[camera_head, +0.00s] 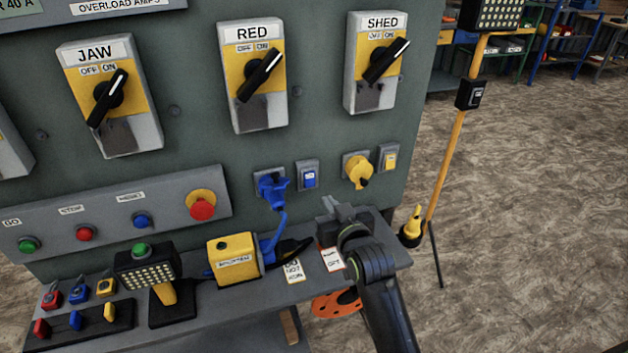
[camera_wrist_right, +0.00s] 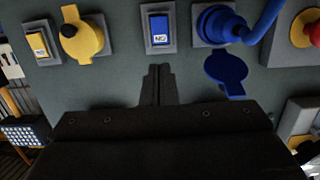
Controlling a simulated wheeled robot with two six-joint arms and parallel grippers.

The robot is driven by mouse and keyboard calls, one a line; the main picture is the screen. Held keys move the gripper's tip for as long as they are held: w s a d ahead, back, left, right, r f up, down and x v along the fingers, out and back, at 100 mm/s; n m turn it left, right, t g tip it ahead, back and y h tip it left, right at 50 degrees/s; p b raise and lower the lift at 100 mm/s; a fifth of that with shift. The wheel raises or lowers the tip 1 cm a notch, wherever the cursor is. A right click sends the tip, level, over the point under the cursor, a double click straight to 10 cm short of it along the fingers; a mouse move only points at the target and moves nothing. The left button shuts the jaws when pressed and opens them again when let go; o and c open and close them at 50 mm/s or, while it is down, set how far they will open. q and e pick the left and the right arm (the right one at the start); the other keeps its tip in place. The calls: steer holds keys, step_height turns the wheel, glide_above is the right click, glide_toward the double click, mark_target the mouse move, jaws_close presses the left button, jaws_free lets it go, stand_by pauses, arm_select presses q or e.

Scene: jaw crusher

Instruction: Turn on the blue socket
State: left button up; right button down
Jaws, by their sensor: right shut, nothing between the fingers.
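The blue socket (camera_head: 270,186) is on the grey-green panel with a blue plug and cable in it. It also shows in the right wrist view (camera_wrist_right: 213,22), where its blue lid (camera_wrist_right: 226,68) stands open. The blue rocker switch (camera_head: 309,178) sits beside it in a grey frame. In the right wrist view, that switch (camera_wrist_right: 159,28) is just beyond the fingertips, with lettering on it. My right gripper (camera_head: 337,207) is shut and empty. It is below and right of the switch in the head view, apart from it. My left gripper is out of view.
A yellow socket (camera_head: 358,170) and yellow switch (camera_head: 390,157) are to the right. Rotary switches, including RED (camera_head: 254,78), are above. A yellow box (camera_head: 234,257), a lamp (camera_head: 148,266) and tags (camera_head: 294,270) are on the shelf below.

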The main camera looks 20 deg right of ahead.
mark_target(310, 175)
steer(key=w, duration=0.3)
steer(key=w+f, duration=0.1)
steer(key=w, duration=0.3)
steer(key=w+p, duration=0.1)
steer(key=w, duration=0.3)
steer(key=shift+a+f, duration=0.2)
steer(key=shift+f, duration=0.2)
steer(key=shift+w+r+p, duration=0.1)
steer(key=shift+r+p, duration=0.15)
steer(key=shift+p, duration=0.35)
steer(key=shift+f, duration=0.2)
